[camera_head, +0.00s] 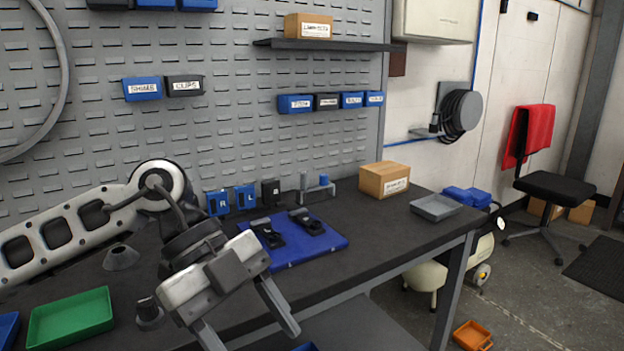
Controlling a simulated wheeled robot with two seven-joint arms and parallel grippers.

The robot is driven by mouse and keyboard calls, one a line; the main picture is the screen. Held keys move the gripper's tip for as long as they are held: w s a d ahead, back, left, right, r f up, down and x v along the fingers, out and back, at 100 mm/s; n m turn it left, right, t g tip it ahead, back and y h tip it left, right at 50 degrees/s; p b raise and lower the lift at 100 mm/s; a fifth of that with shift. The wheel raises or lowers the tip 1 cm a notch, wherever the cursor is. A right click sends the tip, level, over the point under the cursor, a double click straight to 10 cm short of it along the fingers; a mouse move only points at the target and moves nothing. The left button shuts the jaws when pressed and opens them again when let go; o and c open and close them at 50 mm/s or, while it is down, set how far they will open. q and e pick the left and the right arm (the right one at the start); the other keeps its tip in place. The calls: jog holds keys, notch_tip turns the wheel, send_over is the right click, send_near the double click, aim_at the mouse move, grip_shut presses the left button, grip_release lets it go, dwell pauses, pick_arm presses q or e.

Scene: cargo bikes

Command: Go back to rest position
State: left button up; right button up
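My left arm comes in from the left, and my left gripper (254,338) points down in front of the dark workbench (385,233). Its two fingers are spread apart, with nothing visible between them. The lower ends of the fingers are close to the bottom edge of the view. My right gripper is not in view.
A blue mat (325,243) with black parts (305,222) lies on the bench behind my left gripper. A green tray (70,318) is at lower left. A cardboard box (384,179) and grey tray (436,207) stand at the right. An orange bin (472,336) is on the floor.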

pick_arm(q)
jog(key=s+d+r+g+h, duration=0.1)
jog(key=s+d+r+h, duration=0.2)
jog(key=d+h, duration=0.85)
jog(key=w+a+f+n+t+y, duration=0.4)
jog(key=a+f+n+t, duration=0.3)
jog(key=n+t, duration=0.4)
jog(key=w+a+f+n+t+y, duration=0.45)
jog(key=f+n+t, duration=0.35)
jog(key=n+t, duration=0.3)
jog(key=s+a+f+n+g+y, duration=0.1)
jog(key=s+a+f+g+y, duration=0.2)
jog(key=s+f, duration=0.3)
jog(key=s+a+f+n+g+y, duration=0.1)
jog(key=s+a+f+g+y, duration=0.2)
jog(key=s+f, duration=0.4)
notch_tip(320, 180, down, 7)
jog(key=a+y, duration=0.1)
jog(key=a, duration=0.1)
jog(key=shift+a+f, duration=0.15)
jog(key=shift+a, duration=0.15)
